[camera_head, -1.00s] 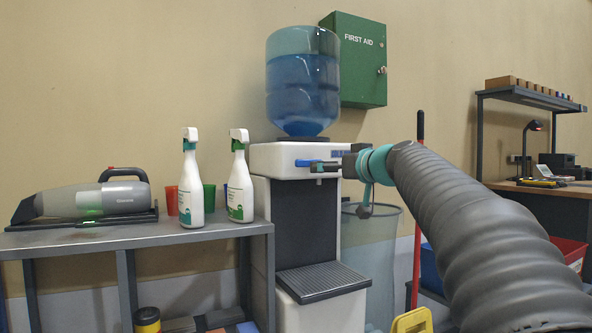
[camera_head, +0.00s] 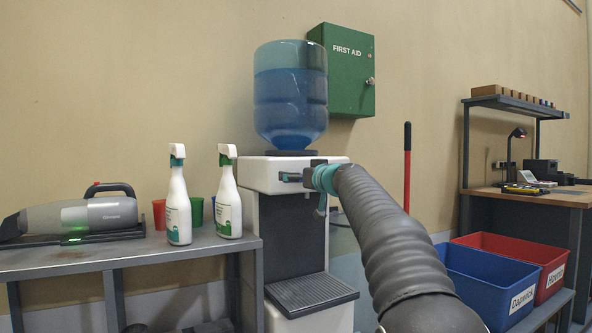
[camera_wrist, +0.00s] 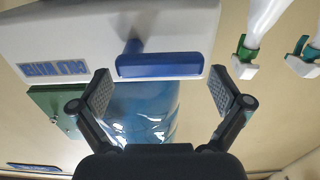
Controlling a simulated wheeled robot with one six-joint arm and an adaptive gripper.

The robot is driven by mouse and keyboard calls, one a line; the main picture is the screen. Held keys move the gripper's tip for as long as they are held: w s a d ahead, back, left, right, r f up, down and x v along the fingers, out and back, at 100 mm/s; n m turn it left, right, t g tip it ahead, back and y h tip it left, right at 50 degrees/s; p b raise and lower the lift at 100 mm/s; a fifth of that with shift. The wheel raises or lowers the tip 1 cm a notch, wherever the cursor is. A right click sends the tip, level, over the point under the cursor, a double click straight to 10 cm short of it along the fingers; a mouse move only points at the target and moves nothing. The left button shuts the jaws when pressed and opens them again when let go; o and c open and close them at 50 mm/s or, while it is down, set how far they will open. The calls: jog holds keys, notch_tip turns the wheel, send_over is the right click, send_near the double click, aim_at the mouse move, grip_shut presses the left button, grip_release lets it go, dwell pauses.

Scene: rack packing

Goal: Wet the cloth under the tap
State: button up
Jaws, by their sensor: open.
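The water dispenser (camera_head: 256,174) is white with a dark recessed front and a blue water bottle on top. Its blue tap lever (camera_wrist: 160,65) shows in the wrist view, between and just beyond the fingertips, with no clear contact. My gripper (camera_wrist: 162,88) is open and empty. In the head view my gripper (camera_head: 292,177) is at the dispenser's upper front, where it partly covers the tap. A ribbed drip tray (camera_head: 312,292) lies below the tap and looks bare.
A grey shelf unit (camera_head: 100,258) at left bears a handheld vacuum (camera_head: 80,216), two spray bottles (camera_head: 178,200) and coloured cups. A green first aid box (camera_head: 342,70) hangs behind. Blue (camera_head: 490,290) and red (camera_head: 520,255) bins stand at right, before a workbench.

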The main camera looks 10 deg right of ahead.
jog(key=shift+w+a, duration=0.25)
jog(key=shift+w, duration=0.45)
jog(key=shift+c, duration=0.3)
